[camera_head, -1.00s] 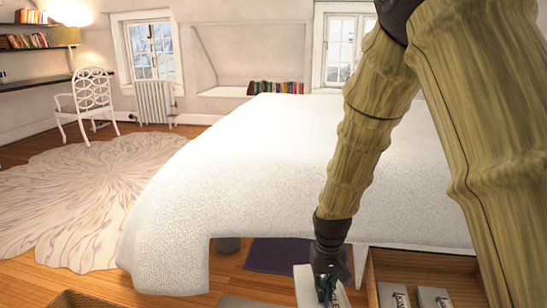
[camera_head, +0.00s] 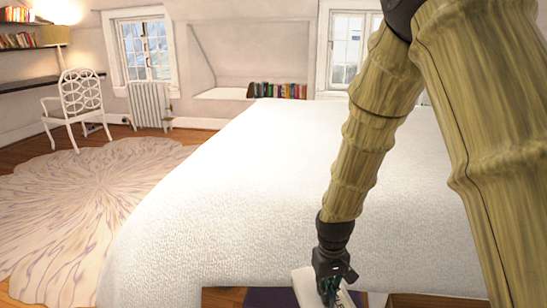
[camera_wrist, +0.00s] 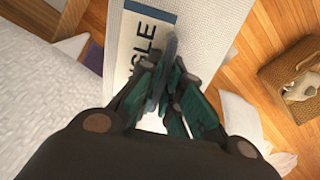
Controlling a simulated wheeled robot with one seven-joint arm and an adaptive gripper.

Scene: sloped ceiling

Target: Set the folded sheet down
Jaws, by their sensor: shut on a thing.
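My gripper (camera_head: 328,282) is low at the near side of the bed, its fingers pointing down. It is shut on the folded sheet (camera_head: 303,284), a white bundle that is cut off by the bottom edge of the head view. In the wrist view the teal fingers (camera_wrist: 172,95) close over the white sheet (camera_wrist: 208,30), beside a cream and blue label (camera_wrist: 140,45) with dark letters. The fingers hide part of the sheet and label. Whether the sheet touches anything below cannot be told.
A wide bed with a white textured cover (camera_head: 210,220) lies ahead. A brown box (camera_wrist: 298,78) with a pale thing inside is at right in the wrist view, on the wooden floor (camera_wrist: 232,72). A white chair (camera_head: 82,100) and round rug (camera_head: 80,215) are at left.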

